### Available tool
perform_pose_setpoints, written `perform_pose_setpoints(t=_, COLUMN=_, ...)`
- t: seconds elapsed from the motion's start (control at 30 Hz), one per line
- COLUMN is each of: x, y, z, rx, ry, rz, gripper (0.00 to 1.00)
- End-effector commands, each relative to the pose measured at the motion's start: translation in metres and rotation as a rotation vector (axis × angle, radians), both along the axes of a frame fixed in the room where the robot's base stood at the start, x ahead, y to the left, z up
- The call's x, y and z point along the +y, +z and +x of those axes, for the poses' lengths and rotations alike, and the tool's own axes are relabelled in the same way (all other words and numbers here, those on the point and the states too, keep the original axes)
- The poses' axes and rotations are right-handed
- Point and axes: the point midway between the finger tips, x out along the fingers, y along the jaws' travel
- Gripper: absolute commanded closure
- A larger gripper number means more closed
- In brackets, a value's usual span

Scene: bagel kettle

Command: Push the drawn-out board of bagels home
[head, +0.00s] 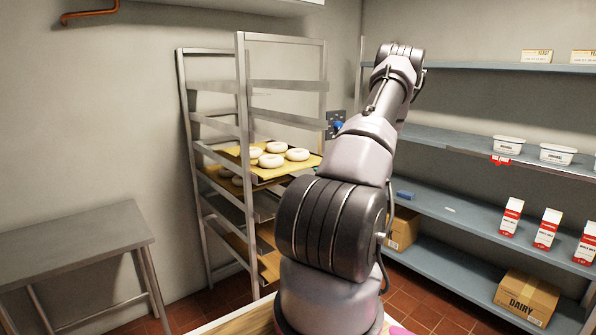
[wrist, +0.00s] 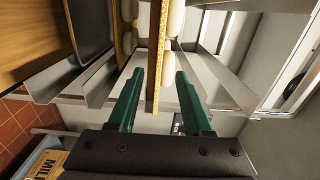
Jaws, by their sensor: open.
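A yellow board (head: 309,164) carries several pale bagels (head: 272,160) in the metal rack and juts out at the rack's right side. In the wrist view the board (wrist: 157,90) shows edge-on, with bagels (wrist: 176,18) on its right face. My gripper (wrist: 159,73) is open, its two green fingers apart with the board's near end between them in the picture. There is a visible gap on each side; I cannot tell whether anything touches the end. In the head view my arm hides the gripper.
The rack (head: 243,120) holds another board of bagels (head: 222,180) just below, with trays lower down. A steel table (head: 70,240) stands left. Shelves (head: 470,210) with cartons and tubs line the right. A dairy box (head: 527,297) sits low at right.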

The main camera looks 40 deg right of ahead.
Motion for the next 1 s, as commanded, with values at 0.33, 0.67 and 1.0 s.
perform_pose_setpoints(t=0.33, x=0.004, y=0.000, z=0.043, rx=0.000, ry=0.003, rz=-0.002, gripper=0.50)
perform_pose_setpoints(t=0.67, x=0.007, y=0.000, z=0.082, rx=0.000, ry=0.002, rz=-0.001, gripper=0.50)
perform_pose_setpoints(t=1.0, x=0.009, y=0.000, z=0.118, rx=0.001, ry=0.001, rz=-0.002, gripper=0.50)
